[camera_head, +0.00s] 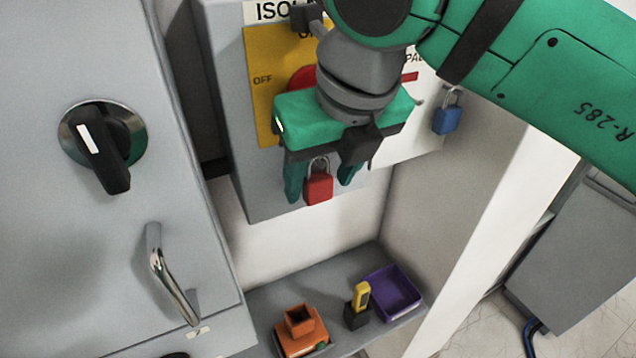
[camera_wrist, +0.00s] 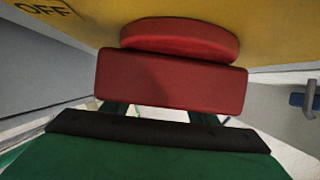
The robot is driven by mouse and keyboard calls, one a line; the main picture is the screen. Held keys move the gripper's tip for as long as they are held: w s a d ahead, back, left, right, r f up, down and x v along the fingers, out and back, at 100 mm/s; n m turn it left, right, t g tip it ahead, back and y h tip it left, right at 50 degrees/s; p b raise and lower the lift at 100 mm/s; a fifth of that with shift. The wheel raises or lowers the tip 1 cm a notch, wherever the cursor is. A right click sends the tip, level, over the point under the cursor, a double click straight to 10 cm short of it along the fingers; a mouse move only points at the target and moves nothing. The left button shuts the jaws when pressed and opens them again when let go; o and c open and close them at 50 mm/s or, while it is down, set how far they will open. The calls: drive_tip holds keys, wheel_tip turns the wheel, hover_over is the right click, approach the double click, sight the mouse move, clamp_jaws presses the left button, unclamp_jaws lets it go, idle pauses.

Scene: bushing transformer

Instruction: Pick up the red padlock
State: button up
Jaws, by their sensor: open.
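The red padlock (camera_head: 318,189) hangs upright by its grey shackle at the lower part of the isolator box in the head view. My gripper (camera_head: 320,184) is open, with one green finger to the left of the padlock and one to the right. I cannot tell whether either finger touches it. In the wrist view my fingers (camera_wrist: 159,114) show only partly, below a red switch handle (camera_wrist: 172,83). The padlock cannot be made out there; the handle and gripper body fill that area.
A blue padlock (camera_head: 447,118) hangs to the right. The yellow switch plate (camera_head: 262,95) is behind my gripper. Below, a shelf (camera_head: 262,300) holds an orange object (camera_head: 301,335), a black and yellow item (camera_head: 358,308) and a purple bin (camera_head: 393,293). A cabinet with a metal handle (camera_head: 168,275) stands left.

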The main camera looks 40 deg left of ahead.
drive_tip(key=shift+w+a+f, duration=0.1)
drive_tip(key=shift+a+f, duration=0.1)
drive_tip(key=shift+f, duration=0.25)
drive_tip(key=c, duration=1.2)
drive_tip(key=shift+r, duration=0.15)
drive_tip(key=shift+r, duration=0.6)
drive_tip(key=s+d, duration=0.2)
drive_tip(key=d, duration=0.3)
drive_tip(key=s+d, duration=0.2)
drive_tip(key=d, duration=0.4)
drive_tip(key=s+d, duration=0.3)
drive_tip(key=d, duration=0.2)
drive_tip(key=shift+d+r, duration=0.2)
drive_tip(key=shift+d, duration=0.15)
